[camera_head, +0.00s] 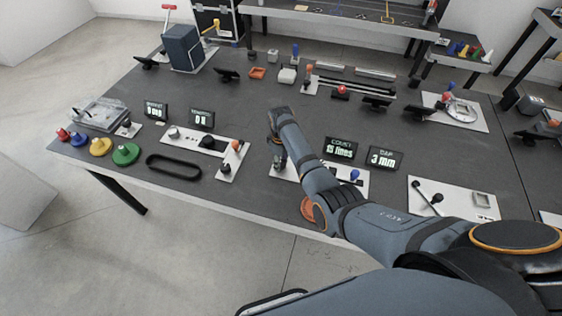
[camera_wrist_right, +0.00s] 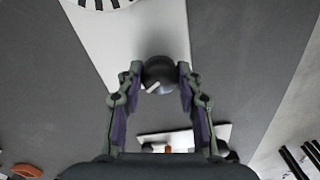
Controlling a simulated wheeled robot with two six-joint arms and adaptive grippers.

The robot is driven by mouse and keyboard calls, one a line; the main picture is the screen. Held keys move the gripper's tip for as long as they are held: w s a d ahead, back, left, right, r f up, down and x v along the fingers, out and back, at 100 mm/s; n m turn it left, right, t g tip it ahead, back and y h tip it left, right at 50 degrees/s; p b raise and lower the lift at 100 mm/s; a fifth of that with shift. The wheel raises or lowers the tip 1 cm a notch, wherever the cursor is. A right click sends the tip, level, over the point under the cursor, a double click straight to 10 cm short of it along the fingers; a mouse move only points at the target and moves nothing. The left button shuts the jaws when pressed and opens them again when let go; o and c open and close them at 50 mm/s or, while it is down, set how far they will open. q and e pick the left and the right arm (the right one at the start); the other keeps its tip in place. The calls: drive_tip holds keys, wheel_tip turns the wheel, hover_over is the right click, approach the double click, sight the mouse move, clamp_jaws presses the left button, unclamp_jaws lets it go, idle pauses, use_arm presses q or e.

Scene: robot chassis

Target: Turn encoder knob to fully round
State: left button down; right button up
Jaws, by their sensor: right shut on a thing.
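The encoder knob (camera_wrist_right: 159,76) is a dark round knob with a white pointer mark, seen from above in the right wrist view. It sits on a pale plate (camera_wrist_right: 125,40). My right gripper (camera_wrist_right: 159,69) has its two fingers shut on opposite sides of the knob. In the head view my right gripper (camera_head: 278,160) reaches down to the white panel (camera_head: 284,171) at the table's front middle, and my arm hides the knob there. Two small displays, one reading "COUNT 15 lines" (camera_head: 340,149) and one reading "3 mm" (camera_head: 384,158), stand behind the panel. My left gripper is not in view.
A blue-topped knob (camera_head: 354,175) stands on the panel's right part. To the left are a white panel with dark knobs (camera_head: 207,142), a black oval belt (camera_head: 173,167) and coloured discs (camera_head: 125,154). A panel with a black lever (camera_head: 437,198) lies to the right.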

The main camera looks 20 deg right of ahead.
drive_tip(key=shift+r+m+p, duration=0.15)
drive_tip(key=shift+m+p, duration=0.9)
drive_tip(key=shift+m, duration=0.15)
drive_tip(key=shift+m+p, duration=0.75)
drive_tip(key=shift+m, duration=1.05)
drive_tip(key=o, duration=1.1)
drive_tip(key=shift+o, duration=0.2)
wheel_tip(320, 180, up, 12)
